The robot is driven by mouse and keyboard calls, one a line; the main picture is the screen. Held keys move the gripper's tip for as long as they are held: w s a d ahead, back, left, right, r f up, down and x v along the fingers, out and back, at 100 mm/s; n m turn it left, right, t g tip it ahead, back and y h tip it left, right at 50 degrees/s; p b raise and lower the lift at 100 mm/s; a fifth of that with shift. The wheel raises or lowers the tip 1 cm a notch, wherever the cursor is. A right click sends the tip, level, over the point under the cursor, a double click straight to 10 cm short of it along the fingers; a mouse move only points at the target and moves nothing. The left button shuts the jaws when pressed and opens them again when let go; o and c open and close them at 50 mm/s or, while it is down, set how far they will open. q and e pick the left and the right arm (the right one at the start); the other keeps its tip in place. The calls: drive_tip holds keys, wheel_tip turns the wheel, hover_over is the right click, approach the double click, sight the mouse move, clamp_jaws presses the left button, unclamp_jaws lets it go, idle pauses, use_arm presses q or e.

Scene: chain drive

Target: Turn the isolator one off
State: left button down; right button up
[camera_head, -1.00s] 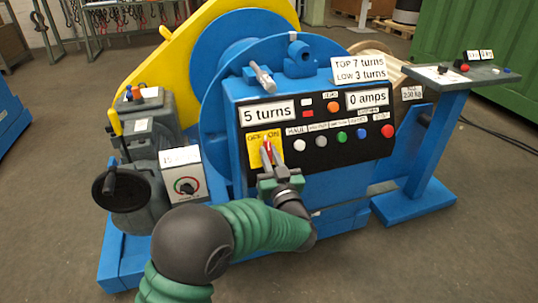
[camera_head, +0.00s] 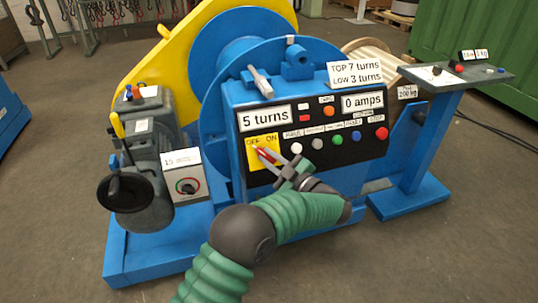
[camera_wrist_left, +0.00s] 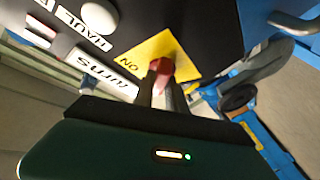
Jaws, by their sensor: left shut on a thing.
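The isolator is a yellow plate (camera_head: 256,162) marked OFF and ON with a red handle (camera_head: 266,153), at the left of the black control panel (camera_head: 352,150). My left gripper (camera_head: 271,156) is shut on the red handle, its fingers reaching in from the lower right and slanting up and left towards the OFF side. In the left wrist view, the red handle (camera_wrist_left: 161,66) sits between the fingertips in front of the yellow plate (camera_wrist_left: 180,58). The ON label shows there; the OFF label is not clear. My right gripper is not in view.
A row of coloured buttons (camera_head: 337,139) lies right of the isolator, close to my left fingers. Displays (camera_head: 265,118) above read 5 turns and 0 amps. A grey box with a dial (camera_head: 187,186) and a black handwheel (camera_head: 122,192) stand to the left.

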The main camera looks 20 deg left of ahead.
use_arm(q)
drive_tip(key=shift+f+n+g, duration=0.25)
drive_tip(key=shift+n+g, duration=0.15)
drive_tip(key=c, duration=1.4)
unclamp_jaws()
drive_tip(key=shift+o, duration=0.2)
drive_tip(key=shift+r, duration=0.15)
drive_tip(key=p+v, duration=0.5)
drive_tip(key=v, duration=0.7)
